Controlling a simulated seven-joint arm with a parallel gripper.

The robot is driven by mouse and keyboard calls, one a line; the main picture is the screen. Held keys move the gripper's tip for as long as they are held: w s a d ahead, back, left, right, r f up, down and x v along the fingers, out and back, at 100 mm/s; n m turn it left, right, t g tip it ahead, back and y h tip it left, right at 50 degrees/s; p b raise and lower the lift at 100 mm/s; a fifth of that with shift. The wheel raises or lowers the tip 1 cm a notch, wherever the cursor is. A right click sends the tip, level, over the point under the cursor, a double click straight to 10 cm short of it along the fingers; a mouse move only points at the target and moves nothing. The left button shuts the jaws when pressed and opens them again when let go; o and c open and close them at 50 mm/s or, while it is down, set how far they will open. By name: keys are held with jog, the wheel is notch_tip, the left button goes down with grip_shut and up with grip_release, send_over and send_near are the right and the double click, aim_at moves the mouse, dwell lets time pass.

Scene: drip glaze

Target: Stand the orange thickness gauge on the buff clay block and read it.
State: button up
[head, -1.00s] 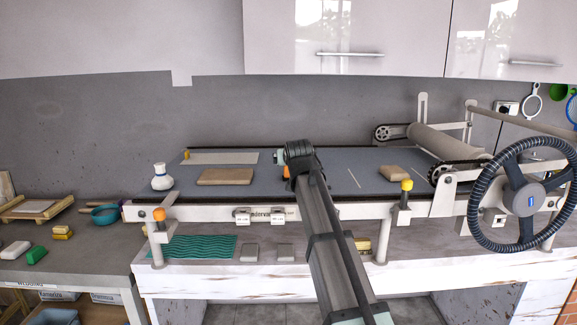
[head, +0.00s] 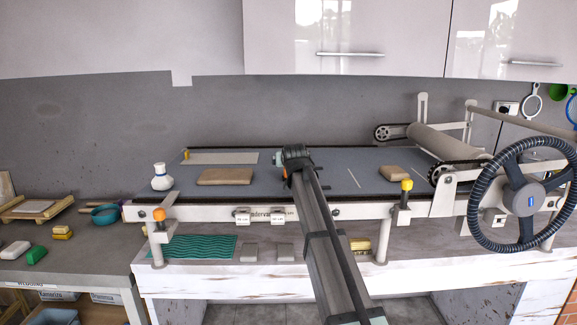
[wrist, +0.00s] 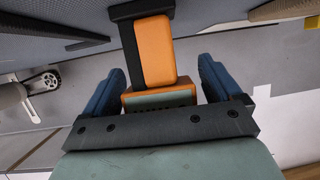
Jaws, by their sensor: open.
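The orange thickness gauge (wrist: 155,52) shows in the wrist view, with an orange grip on a black frame and an orange-rimmed display at its near end. My gripper (wrist: 161,74) is open, its blue fingers on either side of the gauge, with visible gaps. In the head view my arm hides most of the gripper; a small orange patch (head: 285,173) beside the wrist may be the gauge. Two tan blocks lie on the grey bed: a wide flat one (head: 225,176) left of the arm and a smaller one (head: 395,173) to the right. I cannot tell which is the buff clay block.
The slab roller's bed (head: 345,160) spans the middle, with its roller (head: 447,142) and black handwheel (head: 525,195) at right. A white bottle (head: 161,178) stands at the bed's left end. A pale strip (head: 222,158) lies at the back. Bed between arm and smaller block is mostly clear.

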jog(key=shift+c, duration=0.2)
jog(key=c, duration=1.1)
jog(key=shift+r, duration=0.1)
jog(key=shift+c, duration=0.2)
